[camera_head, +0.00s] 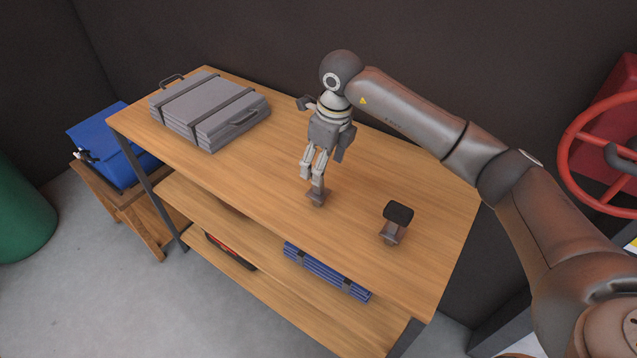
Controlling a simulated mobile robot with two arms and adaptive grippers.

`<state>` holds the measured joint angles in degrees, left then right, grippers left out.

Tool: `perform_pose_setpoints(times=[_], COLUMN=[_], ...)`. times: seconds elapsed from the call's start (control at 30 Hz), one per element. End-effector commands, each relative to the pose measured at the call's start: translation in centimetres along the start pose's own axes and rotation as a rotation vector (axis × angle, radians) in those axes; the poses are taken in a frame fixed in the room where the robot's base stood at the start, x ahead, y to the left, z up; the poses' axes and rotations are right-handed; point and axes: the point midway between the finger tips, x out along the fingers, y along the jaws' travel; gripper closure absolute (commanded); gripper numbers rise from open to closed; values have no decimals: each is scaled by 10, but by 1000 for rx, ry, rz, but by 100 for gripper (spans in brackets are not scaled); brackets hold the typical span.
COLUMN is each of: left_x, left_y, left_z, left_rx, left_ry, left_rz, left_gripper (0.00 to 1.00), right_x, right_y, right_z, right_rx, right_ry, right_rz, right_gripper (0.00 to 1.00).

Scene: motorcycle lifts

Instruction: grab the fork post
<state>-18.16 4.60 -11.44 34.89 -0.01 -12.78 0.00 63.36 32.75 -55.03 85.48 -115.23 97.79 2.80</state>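A small grey metal post (316,196) stands upright on the wooden bench top, near its middle. My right gripper (314,172) points down right over this post, with its fingertips at the post's upper end. The fingers hide the top of the post, so I cannot tell whether they grip it or are only around it. A second short metal post (390,235) with a black pad (398,212) on top stands to the right on the bench, apart from the gripper. My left gripper is not in view.
The wooden bench (250,185) has a grey strapped case (208,108) at its far left end. Lower shelves hold a blue bundle (327,271) and a red item (230,251). A blue box (110,148) and green drum (22,212) stand left. A red wheel (567,150) is at right.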

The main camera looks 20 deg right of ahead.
Motion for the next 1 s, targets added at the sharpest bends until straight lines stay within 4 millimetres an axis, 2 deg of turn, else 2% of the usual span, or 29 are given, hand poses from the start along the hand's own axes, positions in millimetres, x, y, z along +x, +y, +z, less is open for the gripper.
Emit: perform_pose_setpoints(times=[0.13,0.33,0.47,0.67,1.0], left_x=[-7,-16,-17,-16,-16], left_y=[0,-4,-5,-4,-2], left_z=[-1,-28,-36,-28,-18], left_rx=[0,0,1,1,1], left_ry=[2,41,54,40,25], left_rz=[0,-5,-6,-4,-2], left_gripper=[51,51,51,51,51], right_x=[18,46,54,55,54], right_y=[1,1,1,1,1], right_z=[-1,0,0,0,0], right_rx=[1,1,0,-1,0], right_ry=[6,3,2,1,1], right_rz=[5,4,2,1,2], right_gripper=[34,34,34,34,76])
